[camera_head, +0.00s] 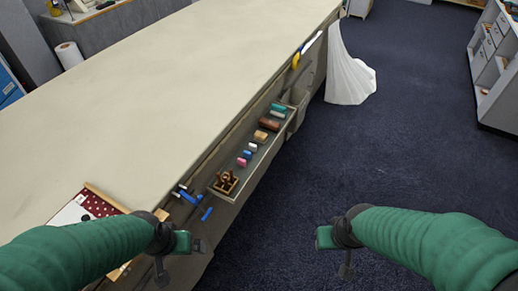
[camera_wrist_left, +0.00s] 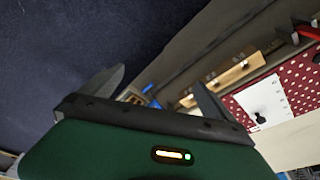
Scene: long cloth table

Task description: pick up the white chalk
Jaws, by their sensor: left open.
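A small whitish piece (camera_head: 253,146), which may be the white chalk, lies in the narrow tray (camera_head: 233,193) on the table's side; it is too small to be sure.
The long cloth table (camera_head: 170,90) has a mostly bare top. A dotted red and white item (camera_head: 88,206) lies at its near corner. Blue-handled tools (camera_head: 195,198) hang beside the tray. White cloth (camera_head: 347,75) drapes to the floor farther back. The dark carpet (camera_head: 390,150) is clear.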

